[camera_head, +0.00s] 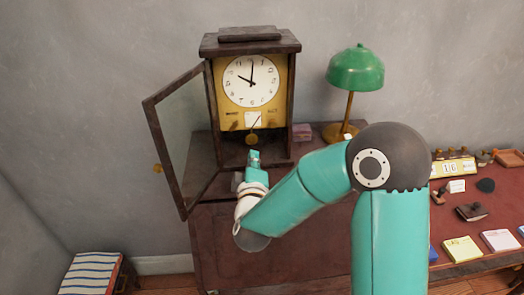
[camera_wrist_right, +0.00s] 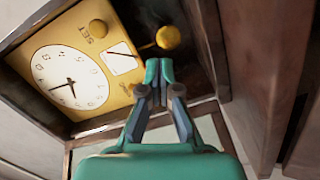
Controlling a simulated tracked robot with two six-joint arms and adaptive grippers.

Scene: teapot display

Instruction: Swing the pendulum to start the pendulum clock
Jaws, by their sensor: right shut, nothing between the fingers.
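The pendulum clock (camera_head: 252,92) stands on the red-topped desk, with a white dial and a brown case. Its glass door (camera_head: 183,140) is swung open to the left. The pendulum bob (camera_head: 252,138) is a small gold disc below the dial, and its thin rod slants down to the left. In the right wrist view the bob (camera_wrist_right: 168,37) shows just beyond the fingertips. My right gripper (camera_head: 254,156) is shut and empty in front of the case's lower opening, just below the bob. I cannot tell whether it touches the bob. My left gripper is not in view.
A green lamp (camera_head: 355,70) stands right of the clock. Note pads (camera_head: 462,249), stamps and a calendar block (camera_head: 454,168) lie on the right of the desk. A striped stool (camera_head: 92,274) is at lower left. The open door's frame stands close left of my right gripper.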

